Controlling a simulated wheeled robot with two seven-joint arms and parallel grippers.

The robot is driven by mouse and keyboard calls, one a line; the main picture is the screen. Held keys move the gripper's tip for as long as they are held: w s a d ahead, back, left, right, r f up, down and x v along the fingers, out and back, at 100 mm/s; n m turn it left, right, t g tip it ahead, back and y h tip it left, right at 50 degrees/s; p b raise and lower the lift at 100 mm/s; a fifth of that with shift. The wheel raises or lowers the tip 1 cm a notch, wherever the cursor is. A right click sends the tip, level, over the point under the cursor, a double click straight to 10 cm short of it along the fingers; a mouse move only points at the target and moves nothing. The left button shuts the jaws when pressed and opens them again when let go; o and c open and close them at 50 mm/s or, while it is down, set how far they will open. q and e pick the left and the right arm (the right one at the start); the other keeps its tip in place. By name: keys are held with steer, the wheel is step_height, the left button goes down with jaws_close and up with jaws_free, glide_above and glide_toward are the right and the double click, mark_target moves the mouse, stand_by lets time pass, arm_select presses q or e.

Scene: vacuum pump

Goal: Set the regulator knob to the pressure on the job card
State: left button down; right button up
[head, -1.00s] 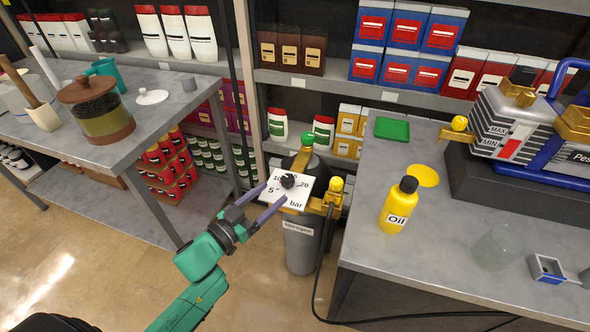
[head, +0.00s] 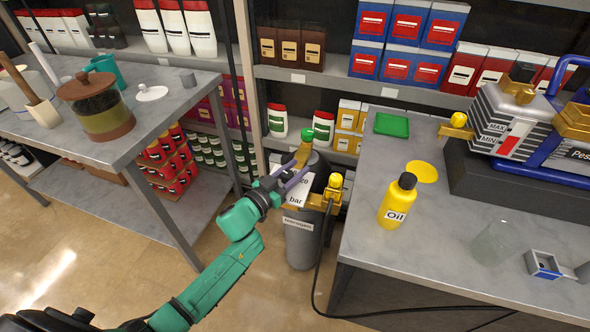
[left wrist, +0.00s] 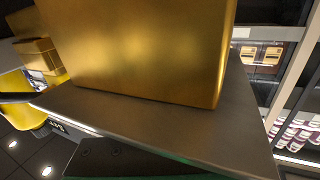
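The regulator's white dial plate (head: 298,195) sits on the grey nitrogen cylinder (head: 302,245); "20" and "bar" show, and the rest is covered. My left gripper (head: 298,176) is over the plate from the left, its purple-grey fingers seen nearly edge-on. The black knob is hidden behind the gripper, so I cannot tell whether the fingers touch it or how it is set. The left wrist view is mostly filled by a close gold block (left wrist: 150,45); the knob cannot be made out there. The job card cannot be made out. My right gripper is out of view.
A yellow fitting (head: 335,185) with a black hose is right of the dial. A grey bench (head: 450,225) on the right holds an oil bottle (head: 397,202), a green tray (head: 392,125) and the pump (head: 520,125). Another bench (head: 165,110) stands left. Shelves are behind.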

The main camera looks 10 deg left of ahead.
arm_select(q)
steer(key=shift+d+r+m+g+h+p, duration=0.15)
steer(key=shift+m+g+h+p, duration=0.15)
steer(key=shift+m+h+p, duration=0.25)
steer(key=shift+s+m+g+h, duration=0.1)
steer(key=shift+m+g+h, duration=0.2)
steer(key=shift+h, duration=0.25)
steer(key=shift+c, duration=2.2)
jaws_free()
steer(key=v, duration=1.4)
steer(key=shift+s+b, duration=0.3)
steer(key=shift+b, duration=0.15)
